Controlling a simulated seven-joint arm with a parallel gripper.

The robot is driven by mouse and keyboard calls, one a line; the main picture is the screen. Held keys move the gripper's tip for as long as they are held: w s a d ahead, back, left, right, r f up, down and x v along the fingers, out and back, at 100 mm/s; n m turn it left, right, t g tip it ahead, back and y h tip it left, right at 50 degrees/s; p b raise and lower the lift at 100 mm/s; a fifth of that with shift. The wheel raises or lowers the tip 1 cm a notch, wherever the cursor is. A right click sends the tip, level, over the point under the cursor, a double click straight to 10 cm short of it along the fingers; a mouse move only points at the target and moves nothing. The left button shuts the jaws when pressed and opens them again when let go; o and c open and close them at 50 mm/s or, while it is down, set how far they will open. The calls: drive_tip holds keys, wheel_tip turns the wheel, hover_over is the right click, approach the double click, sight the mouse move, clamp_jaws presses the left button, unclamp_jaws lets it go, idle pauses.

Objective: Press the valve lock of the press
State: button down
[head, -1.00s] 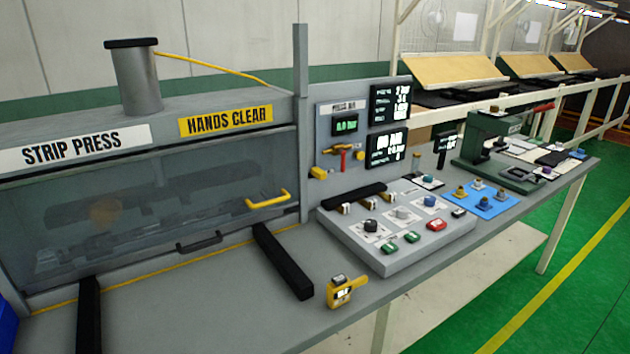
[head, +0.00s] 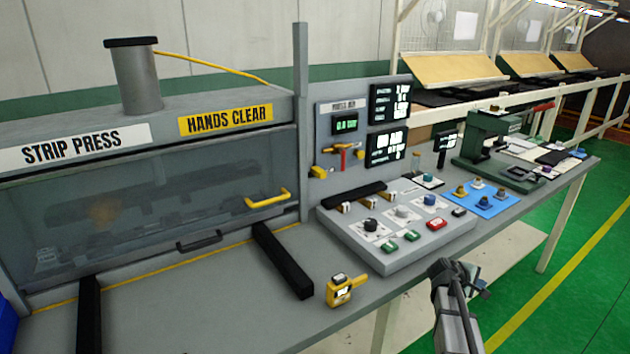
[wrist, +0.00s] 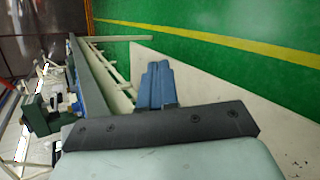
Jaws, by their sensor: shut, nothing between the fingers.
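The strip press (head: 85,147) stands at the left with its clear front guard down. Beside it is a grey panel with a small green-lit display (head: 346,125). Below the display is a red-handled valve (head: 342,156) with a yellow part (head: 358,153) at its right. A yellow block (head: 320,172) sits at its lower left. I cannot tell which yellow part is the valve lock. My gripper (head: 474,280) is shut and empty, in front of the bench's front edge, well away from the valve. Its blue fingers (wrist: 157,85) lie together in the wrist view.
A sloped control box (head: 400,228) with knobs and coloured buttons stands between my gripper and the panel. A yellow handheld device (head: 341,290) and a black bar (head: 283,262) lie left of it. A green hand press (head: 488,145) and blue mat (head: 482,200) are farther right.

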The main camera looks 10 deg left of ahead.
drive_tip(key=w+a+r+n+t+h, duration=0.1)
drive_tip(key=w+r+t, duration=0.15)
drive_tip(key=r, duration=0.85)
drive_tip(key=w+a+r+n+t+h, duration=0.1)
drive_tip(key=w+r, duration=0.3)
drive_tip(key=r, duration=0.7)
drive_tip(key=w+a+r+n+t+h, duration=0.1)
drive_tip(key=w+r+n+t+h, duration=0.15)
drive_tip(key=r, duration=0.85)
drive_tip(key=s+a+f+n+t+y, duration=0.15)
drive_tip(key=a+t+y, duration=0.45)
drive_tip(key=a, duration=2.2)
drive_tip(key=s+a+f+y, duration=0.2)
drive_tip(key=s+a, duration=0.1)
drive_tip(key=a, duration=0.5)
drive_tip(key=s+a+f+y, duration=0.2)
drive_tip(key=s+a+y, duration=0.1)
drive_tip(key=a, duration=0.6)
drive_tip(key=s+a+f+n+y, duration=0.1)
drive_tip(key=s+a+f+y, duration=0.1)
drive_tip(key=a, duration=0.7)
drive_tip(key=s+y, duration=0.1)
drive_tip(key=s, duration=0.1)
drive_tip(key=shift+s, duration=0.4)
drive_tip(key=shift+w+d, duration=0.1)
